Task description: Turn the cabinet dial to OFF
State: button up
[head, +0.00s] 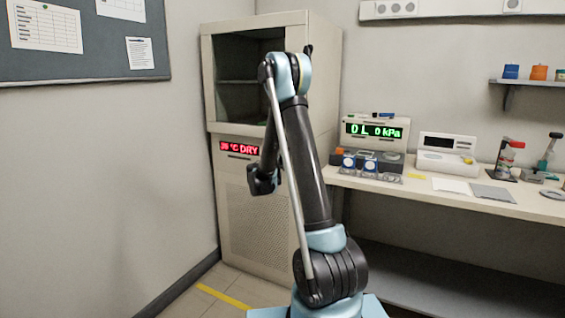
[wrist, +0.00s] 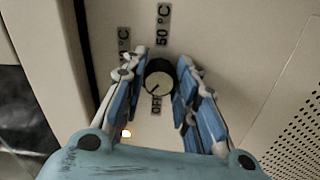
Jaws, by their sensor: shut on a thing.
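The beige cabinet (head: 275,35) stands in the corner in the head view, with a red display (head: 239,148) that appears to read 36 °C DRY. In the wrist view the round dark dial (wrist: 158,72) with a pale rim sits on the cabinet panel (wrist: 225,35). Labels around it include "50 °C" (wrist: 163,24), another °C label (wrist: 124,45) partly covered by a finger, and "OFF" (wrist: 157,104). My gripper (wrist: 157,82) has its blue-padded fingers on both sides of the dial, shut on it. The dial's pointer is too small to read surely. The dial is hidden in the head view.
A perforated panel (wrist: 300,95) lies at right. In the head view a bench (head: 400,183) with instruments stands right of the cabinet. A wall closes off the left side.

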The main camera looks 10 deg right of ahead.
jog(key=n, duration=0.4)
jog(key=shift+w+a+n, duration=0.1)
jog(key=shift+a+n, duration=0.1)
jog(key=shift+n, duration=0.1)
jog(key=shift+d+n, duration=0.1)
jog(key=shift+n, duration=1.3)
jog(key=o, duration=1.1)
jog(key=shift+d, duration=0.1)
jog(key=shift+c, duration=0.2)
jog(key=v, duration=1.2)
